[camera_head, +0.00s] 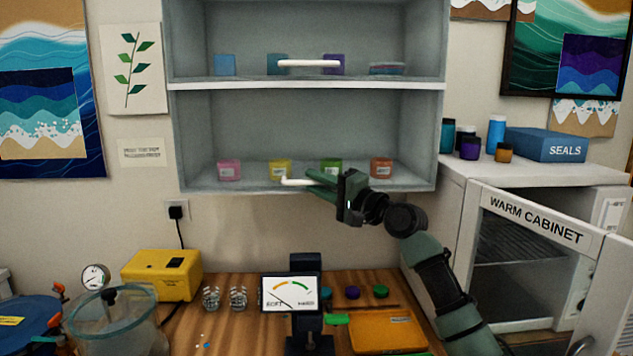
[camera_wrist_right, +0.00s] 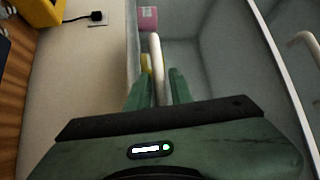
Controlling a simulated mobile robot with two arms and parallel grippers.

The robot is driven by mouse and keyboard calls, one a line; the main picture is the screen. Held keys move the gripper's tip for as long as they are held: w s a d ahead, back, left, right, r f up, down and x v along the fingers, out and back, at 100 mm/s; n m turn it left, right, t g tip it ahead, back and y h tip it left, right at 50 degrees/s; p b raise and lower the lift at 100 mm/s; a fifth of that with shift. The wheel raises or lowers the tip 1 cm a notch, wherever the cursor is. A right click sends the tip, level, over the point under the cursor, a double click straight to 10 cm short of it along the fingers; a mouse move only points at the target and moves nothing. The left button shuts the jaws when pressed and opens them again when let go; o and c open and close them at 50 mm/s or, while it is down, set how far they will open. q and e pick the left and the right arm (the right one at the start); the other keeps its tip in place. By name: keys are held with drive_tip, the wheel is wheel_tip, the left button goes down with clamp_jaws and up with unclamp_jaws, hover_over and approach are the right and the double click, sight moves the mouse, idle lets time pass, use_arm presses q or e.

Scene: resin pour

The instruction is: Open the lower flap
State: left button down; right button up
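The wall cabinet has two compartments, one above the other. The lower flap (camera_head: 300,120) looks see-through and shut, with a white bar handle (camera_head: 296,182) along its bottom edge. My right gripper (camera_head: 318,182) is at the right end of this handle, fingers pointing left. In the right wrist view the handle (camera_wrist_right: 156,60) runs between the two green fingers of my right gripper (camera_wrist_right: 161,75). The fingers stand apart with a small gap beside the bar, so they look open around it. My left gripper is in neither view.
The upper compartment has its own white handle (camera_head: 309,63). Several small coloured jars, such as a pink one (camera_head: 229,170), stand inside the lower compartment. The warm cabinet (camera_head: 530,221) stands right with its door open. A gauge display (camera_head: 290,293) stands on the wooden bench below.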

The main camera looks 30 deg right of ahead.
clamp_jaws()
idle(1.4)
